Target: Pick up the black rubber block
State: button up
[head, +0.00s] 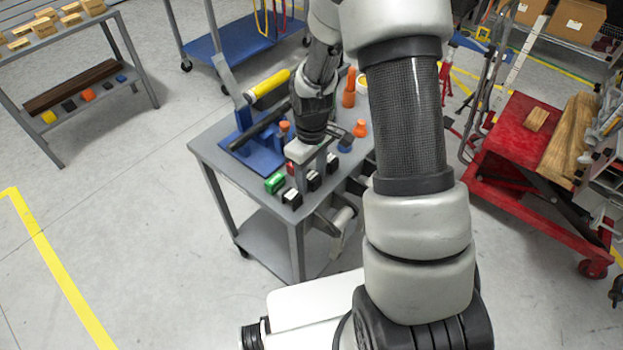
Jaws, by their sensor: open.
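Several small black blocks stand near the front edge of the grey cart top, including a front one (292,198), a middle one (313,181) and a back one (332,163). They show pale faces; I cannot tell which is the rubber block. My gripper (309,178) points down over this group, open, with its fingers close to the middle block. I cannot tell whether the fingers are around it or beside it. My arm hides part of the cart's right side.
A red cart (505,125) stands right, a shelf table (72,41) left. Floor at lower left is free.

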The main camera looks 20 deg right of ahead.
aim_at(311, 175)
jog(key=shift+c, duration=0.3)
grip_shut()
jog(key=shift+r, duration=0.1)
notch_tip(311, 175, up, 10)
jog(key=shift+f+p, duration=0.1)
jog(key=shift+p, duration=0.65)
